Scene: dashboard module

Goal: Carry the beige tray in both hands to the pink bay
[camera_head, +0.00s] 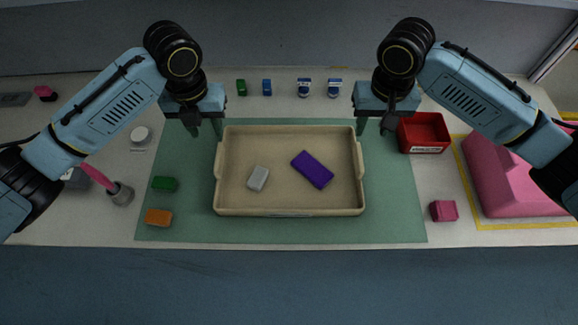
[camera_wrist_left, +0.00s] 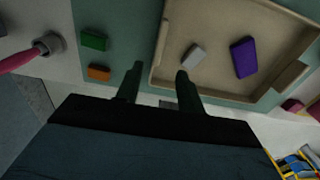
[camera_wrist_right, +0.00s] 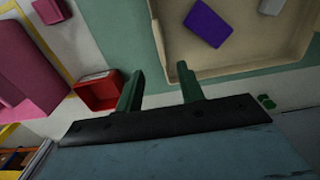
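The beige tray (camera_head: 290,211) lies on the green mat (camera_head: 395,225) and holds a purple block (camera_head: 312,169) and a pale grey block (camera_head: 258,178). It has a raised handle on its left and right sides. My left gripper (camera_head: 206,130) is open above the tray's upper left corner; the left wrist view shows its fingers (camera_wrist_left: 158,80) apart with nothing between them. My right gripper (camera_head: 372,126) is open near the tray's upper right corner, its fingers (camera_wrist_right: 158,82) apart and empty. The pink bay (camera_head: 508,185) at the right is a pink block-like shape inside a yellow outline, partly hidden by my right arm.
A red bin (camera_head: 424,132) stands right of the mat, and a small pink block (camera_head: 443,211) lies below it. Green (camera_head: 165,184) and orange (camera_head: 158,217) blocks lie left of the tray, near a grey cup (camera_head: 121,194). Several small items line the back.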

